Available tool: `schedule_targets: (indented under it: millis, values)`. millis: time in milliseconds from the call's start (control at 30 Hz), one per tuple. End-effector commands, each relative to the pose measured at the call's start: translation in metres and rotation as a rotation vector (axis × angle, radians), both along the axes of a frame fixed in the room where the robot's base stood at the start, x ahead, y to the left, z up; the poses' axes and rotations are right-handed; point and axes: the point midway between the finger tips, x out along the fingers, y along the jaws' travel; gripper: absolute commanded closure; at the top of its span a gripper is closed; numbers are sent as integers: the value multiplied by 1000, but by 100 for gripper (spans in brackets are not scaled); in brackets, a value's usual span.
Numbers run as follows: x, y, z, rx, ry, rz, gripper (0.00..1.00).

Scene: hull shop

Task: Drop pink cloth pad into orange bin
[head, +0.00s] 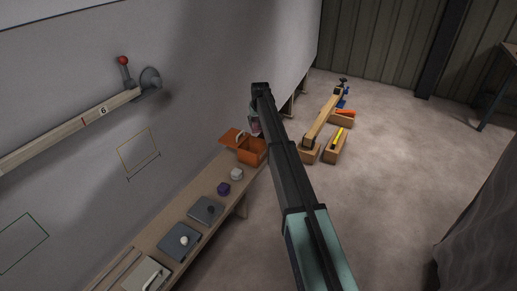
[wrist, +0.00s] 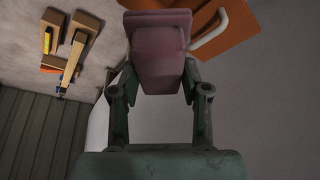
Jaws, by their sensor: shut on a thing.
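My gripper (wrist: 158,80) is shut on the pink cloth pad (wrist: 158,45), which sits between its two fingers in the wrist view. In the head view the pad (head: 256,126) shows only in part beside my dark arm. The orange bin (head: 251,152) stands at the far end of the wall bench, with its lid (head: 233,136) swung open toward the wall. The pad appears above or just behind the bin; I cannot tell the exact gap. In the wrist view orange surface with a white handle (wrist: 211,30) shows right of the pad, partly hidden.
The bench (head: 160,226) carries a pale block (head: 236,174), a purple block (head: 223,189) and grey plates with knobs (head: 206,210). A wall rail (head: 60,135) has a red-knobbed lever (head: 123,62).

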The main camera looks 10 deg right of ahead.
Motion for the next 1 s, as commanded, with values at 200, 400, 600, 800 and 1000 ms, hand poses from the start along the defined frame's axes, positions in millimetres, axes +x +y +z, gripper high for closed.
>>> schedule_targets:
  millis: [200,400,600,800,1000]
  values:
    - [-1,0,-13,1,4,-4,85]
    - [-1,0,-34,1,3,-4,85]
    - [-1,0,-53,1,3,-4,85]
    - [-1,0,-60,1,3,-4,85]
    - [-1,0,-60,1,3,-4,85]
